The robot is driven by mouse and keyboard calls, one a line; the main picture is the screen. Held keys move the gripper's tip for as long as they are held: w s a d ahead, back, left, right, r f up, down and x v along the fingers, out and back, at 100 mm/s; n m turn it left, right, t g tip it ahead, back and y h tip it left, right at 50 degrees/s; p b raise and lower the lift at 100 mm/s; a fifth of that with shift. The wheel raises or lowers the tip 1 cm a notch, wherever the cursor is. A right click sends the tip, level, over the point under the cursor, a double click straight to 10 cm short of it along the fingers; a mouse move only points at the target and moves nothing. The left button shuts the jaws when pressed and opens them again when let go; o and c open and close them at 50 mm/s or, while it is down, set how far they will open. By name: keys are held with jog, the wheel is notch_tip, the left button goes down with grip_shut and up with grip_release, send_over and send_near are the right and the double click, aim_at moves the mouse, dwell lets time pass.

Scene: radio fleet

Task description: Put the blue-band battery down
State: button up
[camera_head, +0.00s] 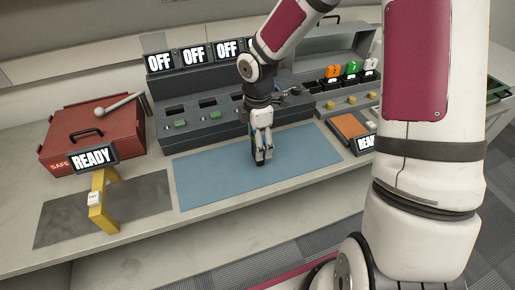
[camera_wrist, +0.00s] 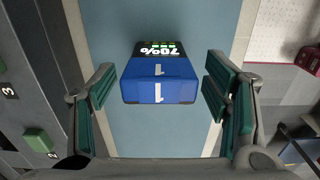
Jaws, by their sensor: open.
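The blue-band battery (camera_wrist: 158,88) is in the wrist view, with a blue face marked 1 and a dark display reading 70%. It appears to rest on the blue mat (camera_wrist: 112,30). My gripper (camera_wrist: 160,93) is open, one green-padded finger on each side of the battery, with visible gaps between the pads and the battery. In the head view my gripper (camera_head: 262,153) points down over the back part of the blue mat (camera_head: 215,178). The battery is mostly hidden by the fingers there.
Behind the mat stands a grey charger rack (camera_head: 195,118) with several OFF displays. A red SAFE case (camera_head: 85,142) and a yellow stand (camera_head: 102,205) are at left. The mat's front is clear.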

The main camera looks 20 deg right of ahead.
notch_tip(320, 180, down, 4)
jog(key=shift+f, duration=0.25)
jog(key=c, duration=1.5)
jog(key=shift+o, duration=0.2)
jog(key=shift+r, duration=0.1)
